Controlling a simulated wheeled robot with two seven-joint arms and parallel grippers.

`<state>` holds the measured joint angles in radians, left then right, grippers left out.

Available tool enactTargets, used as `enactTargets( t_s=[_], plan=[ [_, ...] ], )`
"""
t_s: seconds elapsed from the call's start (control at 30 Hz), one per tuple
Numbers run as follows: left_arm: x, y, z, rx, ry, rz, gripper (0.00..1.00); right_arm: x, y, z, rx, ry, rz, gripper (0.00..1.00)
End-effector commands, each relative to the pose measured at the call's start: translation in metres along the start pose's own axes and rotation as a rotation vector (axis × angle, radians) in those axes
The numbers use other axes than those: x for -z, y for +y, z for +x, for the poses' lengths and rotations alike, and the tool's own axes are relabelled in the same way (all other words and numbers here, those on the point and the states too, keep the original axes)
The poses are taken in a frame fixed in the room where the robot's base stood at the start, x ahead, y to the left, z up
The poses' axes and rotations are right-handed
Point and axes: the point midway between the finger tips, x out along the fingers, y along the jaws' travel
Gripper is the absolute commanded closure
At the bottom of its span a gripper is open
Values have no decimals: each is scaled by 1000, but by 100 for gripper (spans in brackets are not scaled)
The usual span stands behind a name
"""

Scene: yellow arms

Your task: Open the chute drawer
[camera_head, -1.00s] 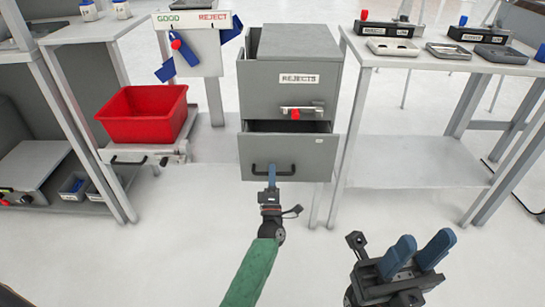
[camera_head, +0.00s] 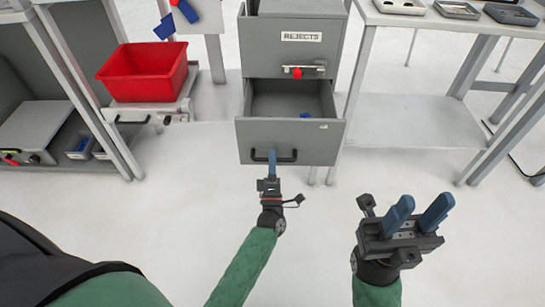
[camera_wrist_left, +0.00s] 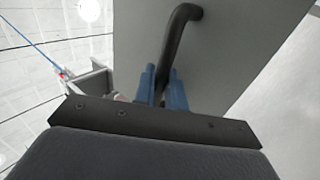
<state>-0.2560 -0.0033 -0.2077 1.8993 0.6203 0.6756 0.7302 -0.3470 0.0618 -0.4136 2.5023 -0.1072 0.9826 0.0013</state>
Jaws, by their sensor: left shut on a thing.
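The grey cabinet has an upper front labelled REJECTS (camera_head: 300,37). Below it the chute drawer (camera_head: 255,130) is pulled partly out, and a blue item (camera_head: 306,115) lies inside on its floor. The black drawer handle (camera_head: 290,158) runs across the drawer front. My left gripper (camera_head: 272,160) is shut on this handle. In the left wrist view the blue fingers (camera_wrist_left: 160,85) stand on either side of the dark handle bar (camera_wrist_left: 178,40). My right gripper (camera_head: 418,215) is open and empty, to the right and nearer to me, with its two blue fingers apart.
A red bin (camera_head: 145,75) sits on a low shelf at left. A red-knobbed latch (camera_head: 297,73) is on the cabinet's upper front. A white table (camera_head: 410,22) with grey trays stands at right. The floor before the drawer is clear.

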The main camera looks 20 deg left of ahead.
Motion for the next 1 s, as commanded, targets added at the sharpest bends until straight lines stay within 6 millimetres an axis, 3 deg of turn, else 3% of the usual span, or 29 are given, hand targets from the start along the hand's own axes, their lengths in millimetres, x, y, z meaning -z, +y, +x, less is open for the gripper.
enactTargets(
  t_s=[0.1,0.13,0.47,1.0],
  plan=[
    [0,-1,0,2,-1,0,100,0,0,0,-2,-1,1,64],
    [0,-1,0,2,-1,0,84,0,-1,0,-2,-1,2,64],
    [0,-1,-2,2,-1,0,83,0,-1,0,-2,-1,3,64],
    [0,-1,-70,2,-1,0,83,0,0,3,4,0,-6,64]
  ],
)
